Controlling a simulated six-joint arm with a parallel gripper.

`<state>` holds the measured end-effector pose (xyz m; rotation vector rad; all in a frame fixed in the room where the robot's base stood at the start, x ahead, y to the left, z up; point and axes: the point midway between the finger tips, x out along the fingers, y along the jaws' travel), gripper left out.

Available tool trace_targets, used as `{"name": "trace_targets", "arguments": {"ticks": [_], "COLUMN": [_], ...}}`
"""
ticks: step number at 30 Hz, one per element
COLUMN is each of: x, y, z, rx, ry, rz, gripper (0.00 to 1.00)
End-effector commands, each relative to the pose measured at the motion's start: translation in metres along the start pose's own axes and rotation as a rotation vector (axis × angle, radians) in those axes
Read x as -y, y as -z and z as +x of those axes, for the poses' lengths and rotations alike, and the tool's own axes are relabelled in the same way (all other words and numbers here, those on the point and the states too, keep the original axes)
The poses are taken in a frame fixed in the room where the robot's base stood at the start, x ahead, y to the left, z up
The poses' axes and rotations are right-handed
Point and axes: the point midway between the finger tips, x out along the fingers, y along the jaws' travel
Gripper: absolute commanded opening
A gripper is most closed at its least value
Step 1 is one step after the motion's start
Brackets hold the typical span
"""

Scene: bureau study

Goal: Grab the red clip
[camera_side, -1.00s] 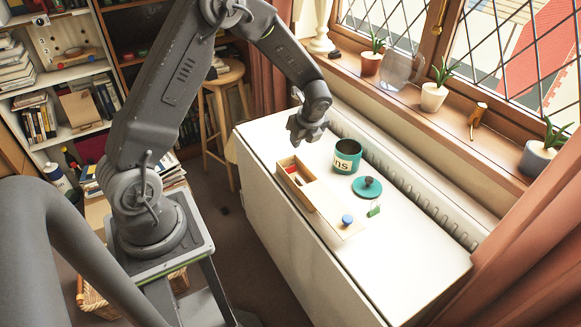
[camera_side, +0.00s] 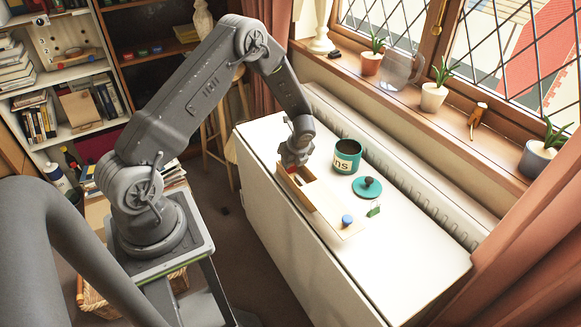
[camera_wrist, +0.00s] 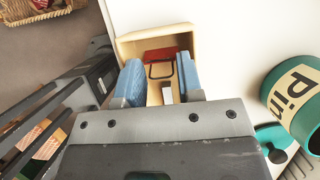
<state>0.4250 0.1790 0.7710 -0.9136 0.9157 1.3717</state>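The red clip (camera_wrist: 161,56) lies in the far end of a small wooden box, its dark wire handle toward my gripper in the wrist view. My gripper (camera_wrist: 161,80) is open, its two blue-padded fingers apart on either side of the handle, with nothing between them that I can see held. I cannot tell how far the fingertips are above the box floor.
A green tin (camera_side: 347,155) stands right of the box, with its green lid (camera_side: 367,187) lying nearby. The white tabletop's front is clear.

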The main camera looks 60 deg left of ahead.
Motion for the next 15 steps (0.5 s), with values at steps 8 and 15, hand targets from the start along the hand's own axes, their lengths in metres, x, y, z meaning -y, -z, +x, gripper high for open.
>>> {"name": "trace_targets", "arguments": {"ticks": [8, 15], "x": [0.0002, 0.0001], "y": [-0.0002, -0.0002], "z": [0.0085, 0.0083], "rx": [0.001, 0.001], "ry": [0.0, 0.0], "rz": [-0.002, -0.001], "gripper": [0.34, 0.17]}}
